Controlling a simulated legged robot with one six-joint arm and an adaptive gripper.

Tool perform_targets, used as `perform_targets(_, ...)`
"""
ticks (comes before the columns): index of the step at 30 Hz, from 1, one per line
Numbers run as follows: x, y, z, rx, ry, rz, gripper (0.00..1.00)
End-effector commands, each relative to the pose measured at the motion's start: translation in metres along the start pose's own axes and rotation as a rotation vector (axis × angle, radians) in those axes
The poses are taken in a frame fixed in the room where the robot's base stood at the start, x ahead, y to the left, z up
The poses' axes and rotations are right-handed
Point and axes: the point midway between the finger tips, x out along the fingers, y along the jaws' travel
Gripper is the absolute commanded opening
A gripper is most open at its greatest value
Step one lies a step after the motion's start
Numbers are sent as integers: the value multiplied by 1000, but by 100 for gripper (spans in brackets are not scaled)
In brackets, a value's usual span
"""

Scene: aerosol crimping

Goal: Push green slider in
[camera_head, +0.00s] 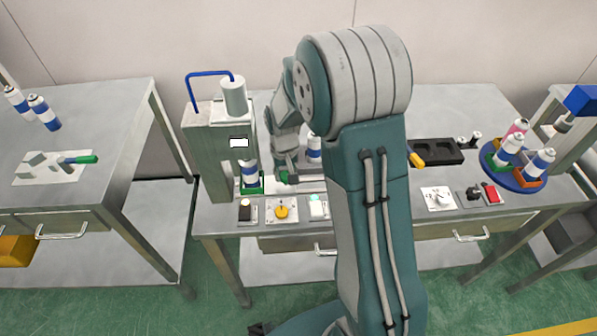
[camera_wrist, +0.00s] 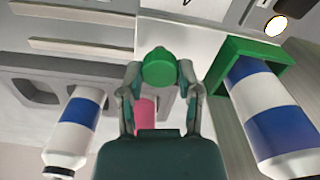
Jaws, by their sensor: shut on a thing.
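A green square holder (camera_head: 249,188) with a white and blue can (camera_head: 249,172) upright in it is at the foot of the crimping machine (camera_head: 215,150). The wrist view shows the holder (camera_wrist: 223,72) and can (camera_wrist: 268,112) at right, just beside my gripper. My gripper (camera_head: 288,174) is low over the table, just right of the holder. In the wrist view my gripper (camera_wrist: 159,76) is shut on a round green knob (camera_wrist: 159,68). Whether the knob joins the holder cannot be told.
Another white and blue can (camera_head: 314,147) stands behind my arm; it shows at left in the wrist view (camera_wrist: 77,125). A blue round rack (camera_head: 512,176) with several cans is at right.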

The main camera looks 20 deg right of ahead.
Motion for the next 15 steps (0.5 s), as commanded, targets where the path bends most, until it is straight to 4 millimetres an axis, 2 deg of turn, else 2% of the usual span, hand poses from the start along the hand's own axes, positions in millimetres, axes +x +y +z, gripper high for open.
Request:
perform_targets(11,2,-7,0,1,-2,-1,0)
perform_targets(12,2,-7,0,0,-2,-1,49)
perform_targets(14,2,-7,0,0,-2,-1,76)
perform_targets(15,2,-7,0,0,-2,-1,79)
